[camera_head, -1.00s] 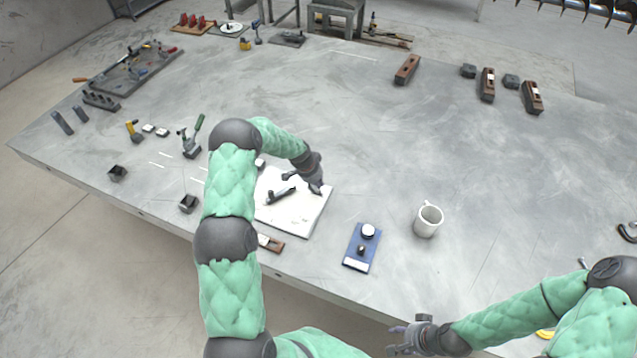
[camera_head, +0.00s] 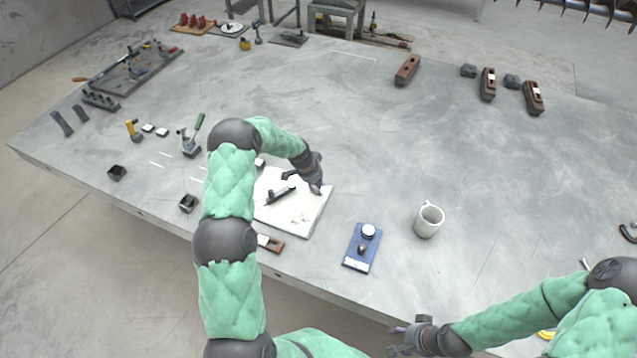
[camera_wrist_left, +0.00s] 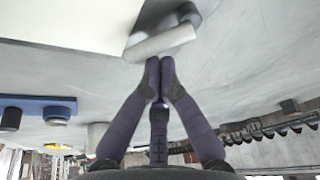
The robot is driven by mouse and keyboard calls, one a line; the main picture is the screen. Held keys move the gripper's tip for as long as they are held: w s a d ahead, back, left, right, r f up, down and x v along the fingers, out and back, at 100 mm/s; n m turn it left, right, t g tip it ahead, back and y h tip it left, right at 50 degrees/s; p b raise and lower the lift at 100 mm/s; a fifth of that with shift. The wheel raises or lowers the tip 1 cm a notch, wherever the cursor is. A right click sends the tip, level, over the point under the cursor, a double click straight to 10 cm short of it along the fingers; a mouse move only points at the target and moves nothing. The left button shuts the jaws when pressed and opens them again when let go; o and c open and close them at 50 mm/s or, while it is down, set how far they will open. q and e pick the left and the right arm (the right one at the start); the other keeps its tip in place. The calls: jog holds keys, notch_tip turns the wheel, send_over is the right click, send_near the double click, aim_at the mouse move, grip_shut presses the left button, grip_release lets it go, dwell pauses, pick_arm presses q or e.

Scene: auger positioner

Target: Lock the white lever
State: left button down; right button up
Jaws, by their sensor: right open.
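A white plate (camera_head: 312,218) lies on the table with a dark fixture (camera_head: 281,193) on it. In the left wrist view the plate's pale surface (camera_wrist_left: 75,22) fills the upper left. There a pale, rounded lever-like bar (camera_wrist_left: 161,42) sits on a grey part, just beyond my left fingertips. My left gripper (camera_wrist_left: 159,68) has its fingertips together at the bar's lower edge. I cannot tell if they touch it. In the head view my left gripper (camera_head: 317,190) is low over the plate's upper right edge. My right gripper (camera_head: 397,340) is open and empty at the bottom, off the table's front edge.
A blue block (camera_head: 362,249) with a round white knob and a white mug (camera_head: 428,219) stand right of the plate. A small brown-framed piece (camera_head: 270,243) lies by the front edge. Wooden planes (camera_head: 487,84) stand at the back right. The table's right middle is clear.

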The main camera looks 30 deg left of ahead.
pick_arm(q)
jog(key=shift+s+a+m+b, duration=0.1)
jog(key=shift+s+m+b, duration=0.1)
jog(key=shift+m+b, duration=0.4)
pick_arm(e)
jog(key=shift+s+d+f, duration=0.1)
jog(key=shift+d+f, duration=0.1)
jog(key=shift+f, duration=0.5)
dwell(1.0)
